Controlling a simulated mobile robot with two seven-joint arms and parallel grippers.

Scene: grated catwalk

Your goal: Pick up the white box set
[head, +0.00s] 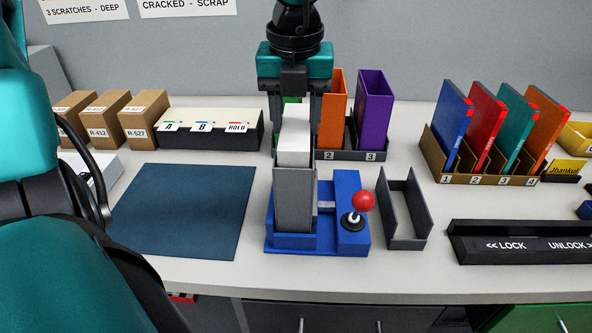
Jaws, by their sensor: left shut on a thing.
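A tall white box (295,143) stands upright at the middle of the bench, its lower part hidden inside a grey upright holder (294,200). The holder sits on a blue fixture (346,238) with a red-balled lever (363,201). My left gripper (295,112) points down from above and is shut on the top of the white box. Its fingers lie at the sides of the box, and their tips are hard to make out. My right gripper is not in view.
A dark blue mat (185,212) lies left of the fixture, and an empty grey U-shaped holder (405,212) stands right. Orange (335,100) and purple (373,110) upright bins stand close behind. A dark lock/unlock tray (475,243) is at front right.

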